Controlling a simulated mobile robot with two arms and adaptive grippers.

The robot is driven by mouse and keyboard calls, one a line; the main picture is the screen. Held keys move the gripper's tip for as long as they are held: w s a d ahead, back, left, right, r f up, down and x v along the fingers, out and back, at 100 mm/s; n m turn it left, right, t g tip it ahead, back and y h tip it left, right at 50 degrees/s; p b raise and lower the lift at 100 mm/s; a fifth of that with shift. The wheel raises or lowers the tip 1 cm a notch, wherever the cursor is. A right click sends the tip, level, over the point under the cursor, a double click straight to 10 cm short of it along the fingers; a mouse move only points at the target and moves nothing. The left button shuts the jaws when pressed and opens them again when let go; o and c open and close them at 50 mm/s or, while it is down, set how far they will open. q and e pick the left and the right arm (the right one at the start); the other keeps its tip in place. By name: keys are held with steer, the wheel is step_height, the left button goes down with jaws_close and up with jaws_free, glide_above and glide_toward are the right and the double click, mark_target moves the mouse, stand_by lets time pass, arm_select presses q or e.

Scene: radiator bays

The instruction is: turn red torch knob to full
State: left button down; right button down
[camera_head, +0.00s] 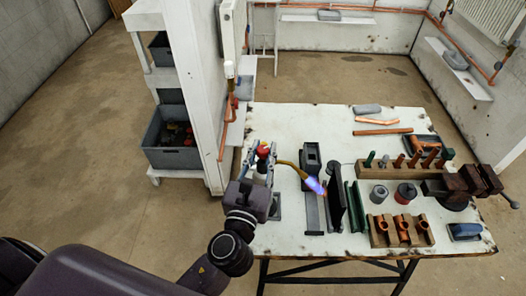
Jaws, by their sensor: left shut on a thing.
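The torch stands at the left side of the white workbench (345,240). Its red knob (263,150) shows small between the fingers of my left gripper (262,158), which is shut on it from the near left side. A brass torch tube (287,164) reaches right from there. A blue-violet flame (315,186) comes from its tip, with an orange glow at its end near a dark upright plate (335,205). My gripper hides most of the torch body. How far the knob is turned cannot be told. My right gripper is not in view.
Right of the flame stand a green angle piece (357,207), tins (405,193), wooden racks with copper fittings (400,231) and a vice (470,184). Copper pipes (382,131) lie at the back. A white shelf with grey bins (170,140) stands left of the bench.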

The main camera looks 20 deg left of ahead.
arm_select(q)
steer(key=shift+n+y, duration=0.7)
steer(key=shift+y, duration=0.4)
steer(key=c, duration=1.6)
jaws_free()
steer(key=s, duration=0.4)
steer(key=s+d, duration=0.1)
steer(key=s, duration=0.2)
steer(key=s+d, duration=0.1)
steer(key=s, duration=0.3)
steer(key=shift+s+d, duration=0.15)
steer(key=shift+s, duration=0.2)
